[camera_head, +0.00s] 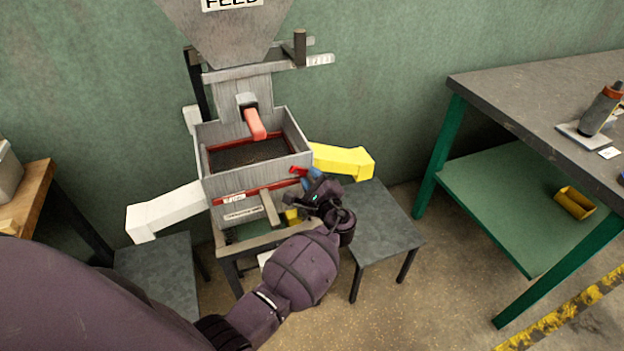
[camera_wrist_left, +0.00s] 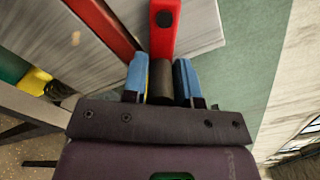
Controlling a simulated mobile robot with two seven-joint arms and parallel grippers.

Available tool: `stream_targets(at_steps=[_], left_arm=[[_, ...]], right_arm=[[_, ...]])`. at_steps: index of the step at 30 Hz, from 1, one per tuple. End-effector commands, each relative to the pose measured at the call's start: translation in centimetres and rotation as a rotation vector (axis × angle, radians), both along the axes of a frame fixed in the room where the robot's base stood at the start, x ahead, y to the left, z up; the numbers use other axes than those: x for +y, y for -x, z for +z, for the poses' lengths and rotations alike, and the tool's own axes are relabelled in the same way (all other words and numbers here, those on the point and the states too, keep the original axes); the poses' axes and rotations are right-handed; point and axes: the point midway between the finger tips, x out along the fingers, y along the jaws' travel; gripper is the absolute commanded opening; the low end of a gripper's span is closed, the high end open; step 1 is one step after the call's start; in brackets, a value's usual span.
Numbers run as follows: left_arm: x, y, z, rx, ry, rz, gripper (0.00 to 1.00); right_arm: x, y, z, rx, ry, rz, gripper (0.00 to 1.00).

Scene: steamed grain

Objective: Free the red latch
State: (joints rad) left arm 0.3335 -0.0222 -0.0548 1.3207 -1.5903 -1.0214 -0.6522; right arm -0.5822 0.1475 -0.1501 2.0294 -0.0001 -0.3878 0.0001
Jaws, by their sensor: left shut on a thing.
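The red latch (camera_head: 298,170) is at the front right corner of the grey metal box (camera_head: 245,179) under the feed hopper. In the left wrist view the red latch (camera_wrist_left: 163,28) ends in a dark round knob (camera_wrist_left: 161,80). My left gripper (camera_head: 314,179) is at that corner, and its blue fingertips (camera_wrist_left: 160,80) stand on both sides of the knob, shut on it. In the head view the gripper hides part of the latch. My right gripper is not in view.
A hopper (camera_head: 225,30) with a red handle (camera_head: 255,124) stands above the box. A yellow chute (camera_head: 340,160) sticks out right and a white chute (camera_head: 165,210) left, each above a small dark table. A workbench (camera_head: 540,100) with a green shelf stands at right.

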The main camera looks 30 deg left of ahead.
Motion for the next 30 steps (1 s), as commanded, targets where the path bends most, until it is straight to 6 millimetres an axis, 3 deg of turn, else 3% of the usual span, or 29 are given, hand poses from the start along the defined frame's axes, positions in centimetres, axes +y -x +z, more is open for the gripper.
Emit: stream_targets(at_steps=[1,30], left_arm=[[-0.2,-0.4,1.0,-0.018,-0.004,-0.007,0.03],[-0.4,-0.7,3.0,-0.375,0.3,-0.004,0.05]], right_arm=[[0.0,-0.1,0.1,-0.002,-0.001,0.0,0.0],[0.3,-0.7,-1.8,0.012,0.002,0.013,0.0]])
